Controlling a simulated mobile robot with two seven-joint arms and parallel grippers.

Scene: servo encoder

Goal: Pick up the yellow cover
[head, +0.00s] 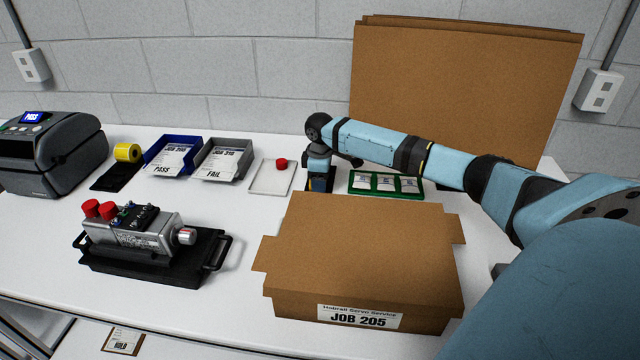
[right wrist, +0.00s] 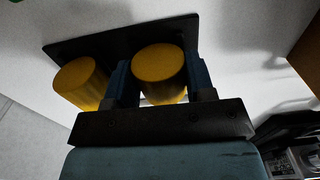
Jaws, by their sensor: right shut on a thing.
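My right gripper (head: 319,182) reaches down at the back of the table, over a small black plate (right wrist: 95,45). In the right wrist view its two fingers (right wrist: 160,85) are closed on the sides of a yellow cylindrical cover (right wrist: 160,65). A second yellow cover (right wrist: 80,82) stands beside it, to the left, outside the fingers. I cannot tell whether the held cover touches the plate. My left gripper is not in view.
A green tray (head: 385,192) with labelled packets stands right of the gripper; a pale tray (head: 262,187) with a red cap (head: 281,163) stands left. The JOB 205 carton (head: 365,250) is in front. A servo unit (head: 135,230) sits in a black cradle (head: 205,262).

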